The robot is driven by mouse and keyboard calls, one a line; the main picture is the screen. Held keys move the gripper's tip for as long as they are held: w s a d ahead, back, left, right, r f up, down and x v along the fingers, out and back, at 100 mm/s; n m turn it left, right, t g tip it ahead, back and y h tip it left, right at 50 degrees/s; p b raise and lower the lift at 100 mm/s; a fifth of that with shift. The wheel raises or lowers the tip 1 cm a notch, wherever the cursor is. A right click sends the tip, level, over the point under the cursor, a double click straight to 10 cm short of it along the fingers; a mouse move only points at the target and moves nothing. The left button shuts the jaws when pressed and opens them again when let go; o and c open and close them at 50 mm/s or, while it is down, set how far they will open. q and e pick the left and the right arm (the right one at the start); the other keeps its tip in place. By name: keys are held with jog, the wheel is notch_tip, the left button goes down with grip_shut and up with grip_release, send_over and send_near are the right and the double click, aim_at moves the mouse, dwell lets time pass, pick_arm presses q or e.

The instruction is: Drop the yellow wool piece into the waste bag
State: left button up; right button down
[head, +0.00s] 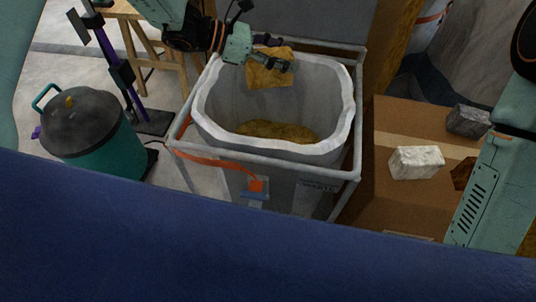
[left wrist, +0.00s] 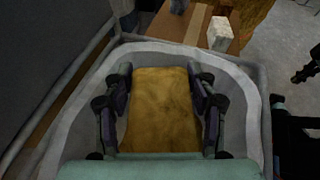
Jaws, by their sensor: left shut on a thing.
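The yellow wool piece (head: 268,76) hangs from my left gripper (head: 268,57) over the back part of the waste bag (head: 218,118). In the left wrist view the left gripper (left wrist: 160,84) has a finger on each side of the wool (left wrist: 160,118), shut on it. The bag is grey with a pale rolled rim and stands open in a metal frame; its rim also shows in the wrist view (left wrist: 244,88). More yellow-brown material (head: 278,131) lies inside the bag. My right arm shows at the right edge, but its gripper is out of view.
A cardboard box (head: 395,205) at the right bears a white block (head: 416,162) and a grey block (head: 468,121). A dark panel (head: 295,18) rises behind the bag. A wooden trestle (head: 150,45) stands back left.

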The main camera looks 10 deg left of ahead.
pick_arm(q)
notch_tip(320, 180, down, 3)
jog(key=shift+s+f+b, duration=0.1)
jog(key=shift+f+b, duration=0.05)
jog(key=shift+b, duration=0.9)
jog(key=shift+f, duration=0.4)
jog(key=shift+r, duration=0.1)
jog(key=o, duration=0.9)
jog(key=shift+o, duration=0.2)
jog(key=v, duration=1.2)
